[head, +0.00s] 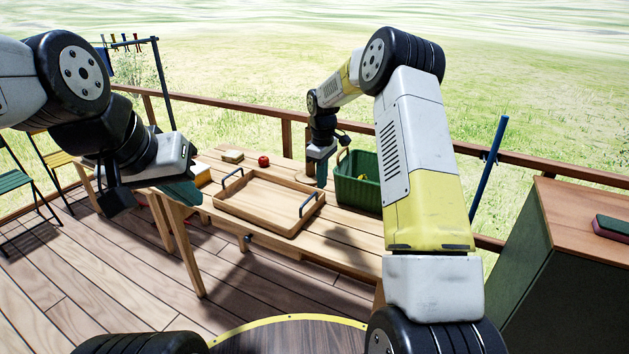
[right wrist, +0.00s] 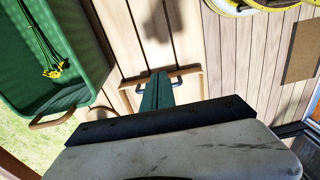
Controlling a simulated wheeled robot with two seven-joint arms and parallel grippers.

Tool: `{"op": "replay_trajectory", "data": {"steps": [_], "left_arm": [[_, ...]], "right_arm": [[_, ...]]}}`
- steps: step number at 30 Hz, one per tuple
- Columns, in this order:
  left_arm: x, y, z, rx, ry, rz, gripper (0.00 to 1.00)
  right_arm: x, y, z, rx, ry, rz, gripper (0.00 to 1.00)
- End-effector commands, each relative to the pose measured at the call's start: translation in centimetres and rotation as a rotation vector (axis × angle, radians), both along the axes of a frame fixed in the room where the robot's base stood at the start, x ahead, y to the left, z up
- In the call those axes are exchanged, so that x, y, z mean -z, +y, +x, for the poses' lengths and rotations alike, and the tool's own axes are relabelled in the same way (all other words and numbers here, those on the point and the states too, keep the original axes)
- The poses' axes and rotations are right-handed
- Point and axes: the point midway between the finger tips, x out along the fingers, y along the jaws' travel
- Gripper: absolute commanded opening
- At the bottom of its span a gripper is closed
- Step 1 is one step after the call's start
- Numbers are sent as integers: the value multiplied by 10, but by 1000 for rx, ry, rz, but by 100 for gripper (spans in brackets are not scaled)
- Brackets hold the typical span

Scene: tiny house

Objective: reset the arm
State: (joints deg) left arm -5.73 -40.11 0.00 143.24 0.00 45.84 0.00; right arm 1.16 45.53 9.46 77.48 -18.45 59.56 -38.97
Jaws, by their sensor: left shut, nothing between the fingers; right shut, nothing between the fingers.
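My left gripper (head: 183,193) is shut and empty, at the left in the head view, near the left end of the wooden table (head: 345,226). My right gripper (head: 321,172) is shut and empty, fingers pointing down above the table, between the wooden tray and the green basket. In the right wrist view its closed green fingers (right wrist: 156,92) point toward the tray's handle side. My right arm reaches across the middle of the head view and hides part of the table.
A wooden tray (head: 262,226) with dark handles lies on the table. A green basket (head: 356,195) holds yellow flowers (right wrist: 53,73). A red apple (head: 263,161) sits at the back. A cabinet (head: 585,215) stands right. Chairs (head: 57,159) stand left. A railing (head: 235,117) runs behind.

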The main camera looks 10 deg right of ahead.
Motion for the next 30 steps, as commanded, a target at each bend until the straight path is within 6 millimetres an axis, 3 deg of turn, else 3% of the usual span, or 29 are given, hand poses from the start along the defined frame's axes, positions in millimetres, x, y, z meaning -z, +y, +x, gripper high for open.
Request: {"op": "replay_trajectory", "data": {"steps": [5, 11, 15, 21, 25, 30], "left_arm": [[0, 0, 0, 0, 0, 0, 0], [0, 0, 0, 0, 0, 0, 0], [0, 0, 0, 0, 0, 0, 0], [0, 0, 0, 0, 0, 0, 0], [0, 0, 0, 0, 0, 0, 0], [0, 0, 0, 0, 0, 0, 0]], "right_arm": [[-31, -1, -9, 30, -26, 4, 0], [-110, -8, -54, 159, -112, 26, 0], [-160, -12, -101, 270, -176, 58, 0], [-211, -19, -176, 436, -262, 126, 0], [-229, -22, -227, 545, -311, 185, 0], [-237, -24, -293, 687, -368, 279, 0]]}}
